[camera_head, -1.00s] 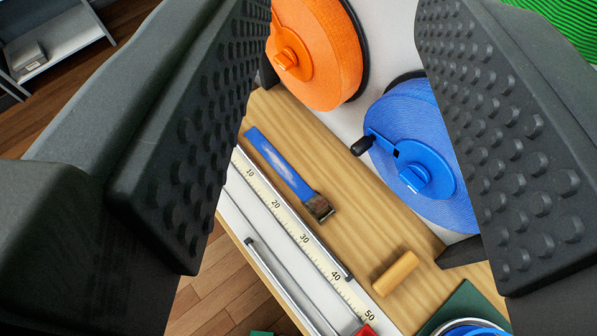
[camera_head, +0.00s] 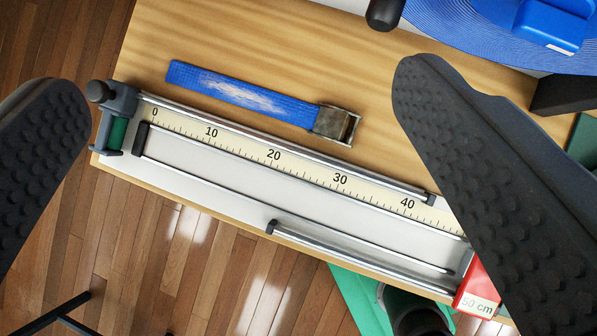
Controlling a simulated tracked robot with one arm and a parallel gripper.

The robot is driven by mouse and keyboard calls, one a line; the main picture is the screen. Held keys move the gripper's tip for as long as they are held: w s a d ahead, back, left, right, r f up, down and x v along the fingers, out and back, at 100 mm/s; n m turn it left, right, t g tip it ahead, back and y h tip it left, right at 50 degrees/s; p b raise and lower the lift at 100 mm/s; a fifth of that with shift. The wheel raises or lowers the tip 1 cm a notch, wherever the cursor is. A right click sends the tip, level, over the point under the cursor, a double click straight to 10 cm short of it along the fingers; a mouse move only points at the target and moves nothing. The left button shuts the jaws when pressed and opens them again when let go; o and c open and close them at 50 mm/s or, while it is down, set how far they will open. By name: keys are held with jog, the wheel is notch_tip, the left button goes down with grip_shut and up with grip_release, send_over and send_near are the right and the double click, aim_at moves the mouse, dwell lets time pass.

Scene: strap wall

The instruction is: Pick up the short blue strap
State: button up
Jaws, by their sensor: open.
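The short blue strap (camera_head: 243,94) lies flat on the wooden shelf (camera_head: 230,35), with a pale worn patch along its middle. A metal buckle (camera_head: 336,123) sits at its right end. My gripper (camera_head: 240,110) is open, with one studded dark finger at the left edge and the other at the right. The strap shows in the gap between the fingers, and neither finger appears to touch it. How high the fingers are above the shelf is hard to tell.
A measuring rail (camera_head: 290,160) marked in centimetres runs along the shelf's front edge, just below the strap. A red end block (camera_head: 478,290) labelled 50 cm is at its right end. A large blue strap reel (camera_head: 480,30) is at upper right. Wooden floor (camera_head: 190,250) lies below.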

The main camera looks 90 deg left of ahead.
notch_tip(320, 180, down, 10)
jog(key=m+g+h+p, duration=0.1)
jog(key=m+g+p, duration=0.1)
jog(key=g+p, duration=0.1)
jog(key=m+g+h+p, duration=0.1)
jog(key=m+g+p, duration=0.1)
send_near(334, 125)
jog(key=x, duration=0.3)
jog(key=shift+f, duration=0.1)
jog(key=shift+p+x, duration=0.65)
jog(key=shift+x, duration=2.15)
jog(key=c, duration=1.2)
